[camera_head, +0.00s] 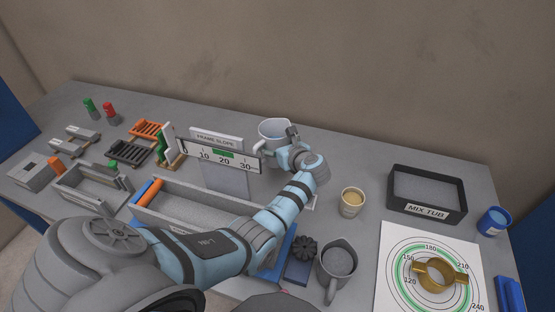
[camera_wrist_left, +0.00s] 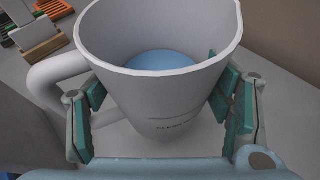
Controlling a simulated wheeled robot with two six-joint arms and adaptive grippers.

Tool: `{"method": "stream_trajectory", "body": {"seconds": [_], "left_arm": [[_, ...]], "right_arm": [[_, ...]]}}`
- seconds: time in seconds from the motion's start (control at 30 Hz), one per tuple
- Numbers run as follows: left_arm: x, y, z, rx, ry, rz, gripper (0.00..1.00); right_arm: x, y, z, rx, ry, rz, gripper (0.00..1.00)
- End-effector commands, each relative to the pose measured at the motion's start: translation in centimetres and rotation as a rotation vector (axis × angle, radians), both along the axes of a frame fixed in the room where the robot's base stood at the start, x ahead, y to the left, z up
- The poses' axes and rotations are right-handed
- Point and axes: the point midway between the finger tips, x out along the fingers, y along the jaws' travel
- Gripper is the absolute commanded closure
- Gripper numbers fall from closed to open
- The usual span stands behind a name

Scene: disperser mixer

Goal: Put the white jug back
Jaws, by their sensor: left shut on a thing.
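The white jug (camera_head: 272,128) stands upright near the back of the table, behind the FRAME SLOPE scale board. In the left wrist view the jug (camera_wrist_left: 165,95) fills the middle, with its handle to the left and blue liquid inside. My left gripper (camera_head: 290,139) is shut on the jug, with teal finger pads on both sides of its body. Whether the jug's base touches the table is hard to tell, as the board and my arm hide part of it. My right gripper does not show.
A beige cup (camera_head: 352,202), a grey jug (camera_head: 337,262), a black MIX TUB (camera_head: 427,192) and a blue container (camera_head: 492,221) stand to the right. The scale board (camera_head: 222,155) stands close to my left arm.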

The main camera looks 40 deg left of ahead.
Motion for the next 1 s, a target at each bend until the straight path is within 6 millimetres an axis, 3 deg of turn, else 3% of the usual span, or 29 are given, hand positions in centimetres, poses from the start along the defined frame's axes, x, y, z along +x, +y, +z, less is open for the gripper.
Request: {"method": "stream_trajectory", "body": {"seconds": [0.3,0.7,0.73,0.83,1.0], "left_arm": [[0.0,0.0,-5.4,0.001,0.0,0.0,0.66],[0.0,0.0,-5.9,0.001,-0.003,0.001,0.66],[0.0,0.0,-5.9,0.0,-0.001,0.0,0.22],[0.0,0.0,-5.8,0.0,-0.001,0.0,0.07],[0.0,0.0,-5.8,0.0,-0.001,0.0,0.07]], "right_arm": [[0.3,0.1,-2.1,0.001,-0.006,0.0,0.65],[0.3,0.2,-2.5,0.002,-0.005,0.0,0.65],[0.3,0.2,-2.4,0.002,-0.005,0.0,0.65],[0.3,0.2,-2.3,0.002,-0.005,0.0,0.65],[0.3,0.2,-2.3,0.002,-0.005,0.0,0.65]]}}
